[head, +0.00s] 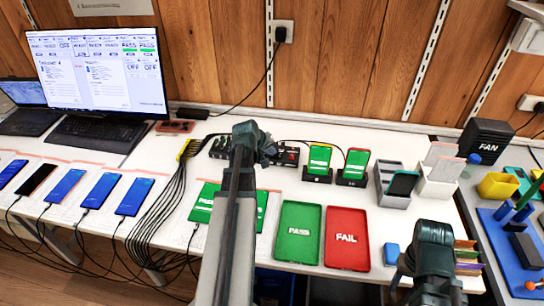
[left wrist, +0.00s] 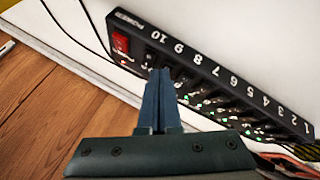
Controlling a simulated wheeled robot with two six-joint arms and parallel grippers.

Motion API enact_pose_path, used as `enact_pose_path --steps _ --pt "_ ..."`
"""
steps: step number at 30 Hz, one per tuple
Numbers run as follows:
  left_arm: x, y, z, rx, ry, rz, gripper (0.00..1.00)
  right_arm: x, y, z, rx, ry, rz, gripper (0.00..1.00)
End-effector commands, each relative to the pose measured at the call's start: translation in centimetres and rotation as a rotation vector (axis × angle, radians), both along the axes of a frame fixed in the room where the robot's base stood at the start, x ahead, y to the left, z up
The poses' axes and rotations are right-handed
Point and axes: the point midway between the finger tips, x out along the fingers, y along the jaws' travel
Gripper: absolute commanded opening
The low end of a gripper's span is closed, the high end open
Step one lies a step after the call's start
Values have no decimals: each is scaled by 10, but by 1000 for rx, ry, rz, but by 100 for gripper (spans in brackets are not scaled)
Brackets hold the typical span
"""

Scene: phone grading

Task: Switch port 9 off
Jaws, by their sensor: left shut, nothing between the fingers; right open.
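The black port hub (head: 218,148) lies on the white table, partly behind my left gripper. In the left wrist view the hub (left wrist: 225,85) runs diagonally, with a red power switch (left wrist: 121,42) at one end and white numbers 10 down to 1. My left gripper (left wrist: 160,73) is shut and empty, its tips over the switch row near 9 and 10. They hide part of that row; I cannot tell whether they touch. Green lights show along the lower-numbered ports; port 9's light is not clear. My right gripper (head: 432,236) is open, low at the right, away from the hub.
A monitor (head: 98,72) shows port panels, some reading PASS or OFF. Blue phones (head: 102,190) with cables lie at the left. A green PASS tray (head: 299,206) and red FAIL tray (head: 347,213) lie in front. Black cables (head: 165,205) run from the hub.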

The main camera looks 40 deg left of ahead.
Motion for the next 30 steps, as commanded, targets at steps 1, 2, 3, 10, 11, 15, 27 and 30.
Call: enact_pose_path --steps 1,2,3,10,11,15,27,30 --pt "0 0 -1 0 0 0 0 0 0 -1 0 0 0 50" --pt "0 0 -2 0 0 0 0 0 0 -2 0 0 0 50" --pt "0 0 -1 0 0 0 0 0 0 -1 0 0 0 50" --pt "0 0 -1 0 0 0 0 0 0 -1 0 0 0 50" --pt "0 0 0 0 0 0 0 0 0 0 0 0 0 50" --pt "1 0 5 0 0 0 0 0 0 5 0 0 0 50" --pt "2 1 14 0 0 0 0 0 0 14 0 0 0 50" --pt "2 1 14 0 0 0 0 0 0 14 0 0 0 50"
